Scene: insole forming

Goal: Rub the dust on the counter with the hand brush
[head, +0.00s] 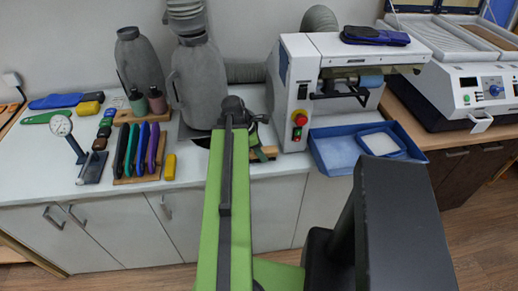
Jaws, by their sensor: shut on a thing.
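My gripper (257,138) is over the white counter (285,168), mostly hidden behind my green arm. It is shut on what looks like the hand brush (268,153). A tan wooden end of the brush shows to the right of my arm, low over the counter, and a bit of tan wood shows to the left. The middle of the brush and its bristles are hidden. I cannot tell whether it touches the counter. I cannot make out dust on the counter.
Right are a white grinding machine (300,85), a blue tray (335,152) and a white press (480,92).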

